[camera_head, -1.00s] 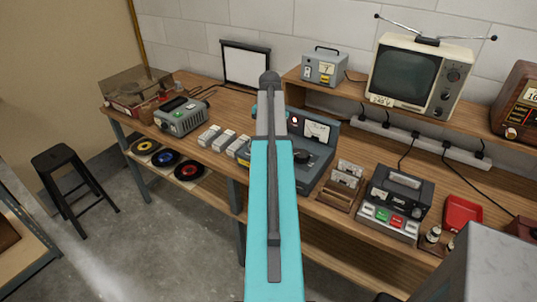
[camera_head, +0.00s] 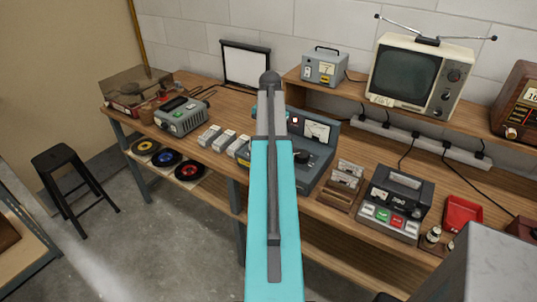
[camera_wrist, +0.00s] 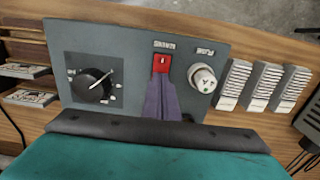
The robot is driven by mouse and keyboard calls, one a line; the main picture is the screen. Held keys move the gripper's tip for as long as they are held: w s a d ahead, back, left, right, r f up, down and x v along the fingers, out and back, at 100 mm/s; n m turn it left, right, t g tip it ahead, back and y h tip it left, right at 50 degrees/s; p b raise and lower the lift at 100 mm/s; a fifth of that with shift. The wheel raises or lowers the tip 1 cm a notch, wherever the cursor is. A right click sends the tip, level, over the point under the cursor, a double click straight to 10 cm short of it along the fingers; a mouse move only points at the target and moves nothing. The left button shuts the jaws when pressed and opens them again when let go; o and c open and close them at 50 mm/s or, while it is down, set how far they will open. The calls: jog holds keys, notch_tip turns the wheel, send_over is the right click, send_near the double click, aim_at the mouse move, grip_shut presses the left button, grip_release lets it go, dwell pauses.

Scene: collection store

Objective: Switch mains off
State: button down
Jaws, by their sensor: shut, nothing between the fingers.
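The grey-blue instrument (camera_head: 318,148) stands on the bench in the head view, partly hidden behind my arm. Its sloping front fills the upper middle of the wrist view (camera_wrist: 130,40). The red mains switch (camera_wrist: 162,62) sits on that panel, between a black rotary knob (camera_wrist: 92,86) and a round pale fuse holder (camera_wrist: 203,78). My gripper (camera_wrist: 163,84) is shut and empty, its purple fingers pointing at the switch. The fingertips overlap the switch's lower edge in the picture. I cannot tell whether they touch it. In the head view my arm hides the gripper and switch.
Several pale ribbed blocks (camera_wrist: 265,86) lie close beside the instrument. A wooden rack (camera_head: 343,180) and a dark tape unit (camera_head: 400,195) stand to its right in the head view. A television (camera_head: 418,75) stands on the raised shelf behind. Clear floor lies before the bench.

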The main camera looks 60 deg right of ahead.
jog(key=shift+f, duration=0.7)
dwell(0.9)
jog(key=shift+r, duration=0.1)
notch_tip(320, 180, up, 7)
jog(key=p, duration=0.4)
dwell(0.8)
dwell(0.4)
